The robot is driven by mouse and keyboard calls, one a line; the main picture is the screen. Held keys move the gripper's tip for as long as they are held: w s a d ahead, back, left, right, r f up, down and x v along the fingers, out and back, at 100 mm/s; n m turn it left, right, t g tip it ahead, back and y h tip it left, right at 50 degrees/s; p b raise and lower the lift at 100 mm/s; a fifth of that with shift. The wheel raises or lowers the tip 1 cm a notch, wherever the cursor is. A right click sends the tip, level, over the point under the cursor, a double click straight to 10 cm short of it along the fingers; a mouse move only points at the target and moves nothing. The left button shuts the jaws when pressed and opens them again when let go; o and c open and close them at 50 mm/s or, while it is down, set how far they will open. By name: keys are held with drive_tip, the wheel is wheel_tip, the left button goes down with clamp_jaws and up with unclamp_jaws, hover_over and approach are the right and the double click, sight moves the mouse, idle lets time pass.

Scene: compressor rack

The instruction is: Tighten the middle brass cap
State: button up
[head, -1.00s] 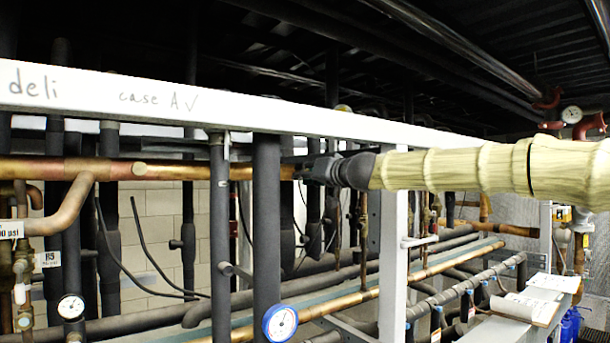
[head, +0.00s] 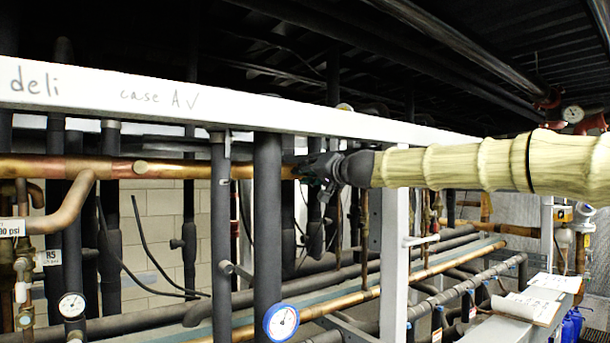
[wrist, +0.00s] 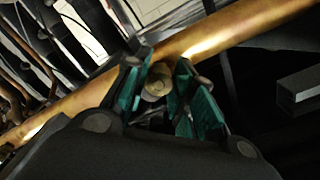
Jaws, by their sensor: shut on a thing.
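The middle brass cap (wrist: 156,82) shows in the wrist view as a small round brass piece against the copper pipe. My gripper (wrist: 160,88) has its green-padded fingers on either side of the cap and is shut on it. In the head view my gripper (head: 304,170) reaches from the right to the horizontal copper pipe (head: 190,170). The cap is hidden there behind the gripper.
A white beam (head: 280,118) runs just above the copper pipe. A thick black vertical pipe (head: 267,230) stands just left of my gripper, and a white upright post (head: 395,260) stands below my arm. A blue-rimmed gauge (head: 281,321) is at the bottom.

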drive_tip(key=m, duration=1.9)
drive_tip(key=shift+p, duration=0.35)
idle(0.3)
drive_tip(key=o, duration=0.9)
drive_tip(key=shift+d, duration=0.1)
drive_tip(key=shift+c, duration=0.2)
drive_tip(key=shift+o, duration=0.8)
drive_tip(key=shift+r, duration=0.15)
drive_tip(key=shift+s+d, duration=0.1)
drive_tip(key=shift+s, duration=0.05)
